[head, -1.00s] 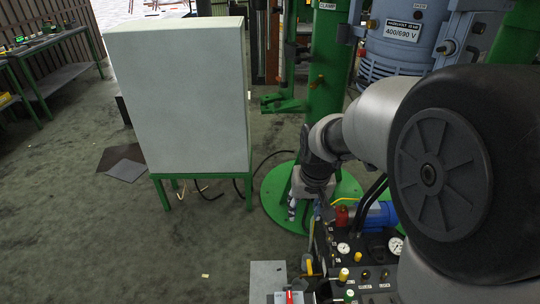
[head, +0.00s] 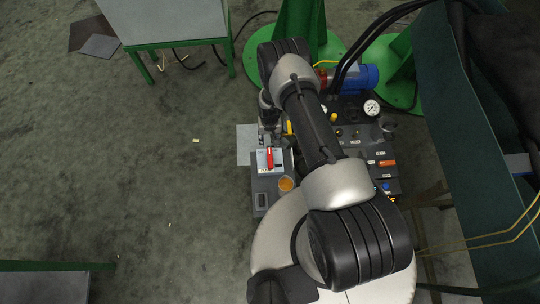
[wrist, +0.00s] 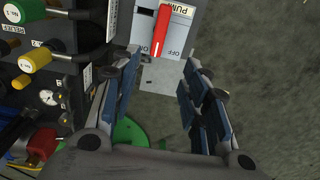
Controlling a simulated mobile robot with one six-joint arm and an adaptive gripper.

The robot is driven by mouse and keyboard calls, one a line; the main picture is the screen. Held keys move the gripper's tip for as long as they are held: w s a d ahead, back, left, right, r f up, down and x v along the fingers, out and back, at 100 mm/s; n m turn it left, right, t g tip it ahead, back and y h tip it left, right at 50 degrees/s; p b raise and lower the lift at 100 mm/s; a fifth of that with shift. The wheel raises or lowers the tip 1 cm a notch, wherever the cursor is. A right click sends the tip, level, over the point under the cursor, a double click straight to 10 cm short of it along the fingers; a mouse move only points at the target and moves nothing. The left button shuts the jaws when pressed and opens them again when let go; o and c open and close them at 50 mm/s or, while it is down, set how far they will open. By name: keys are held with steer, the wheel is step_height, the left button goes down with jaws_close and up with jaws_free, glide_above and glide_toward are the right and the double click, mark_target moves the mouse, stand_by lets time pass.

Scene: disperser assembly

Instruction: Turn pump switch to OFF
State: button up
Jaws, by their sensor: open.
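The pump switch has a red handle (head: 269,158) on a pale plate on the black control panel. In the head view the handle lies nearly in line with the picture's vertical. In the wrist view the red handle (wrist: 160,30) is at the top, on the pale plate (wrist: 179,30) marked PUMP and OFF. In the head view my gripper (head: 268,132) is just beyond the switch, partly hidden by my arm.
A gauge (head: 371,107) and blue motor (head: 358,78) stand at the panel's far end. The floor left of the panel is open.

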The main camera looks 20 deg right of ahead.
mark_target(270, 157)
steer(key=f+b, duration=0.2)
steer(key=f, duration=0.4)
steer(key=f+b, duration=0.3)
steer(key=f, duration=0.3)
steer(key=f+b, duration=0.2)
steer(key=f, duration=0.4)
steer(key=shift+s+f, duration=0.2)
steer(key=shift+s, duration=0.1)
steer(key=shift+c, duration=0.4)
jaws_close()
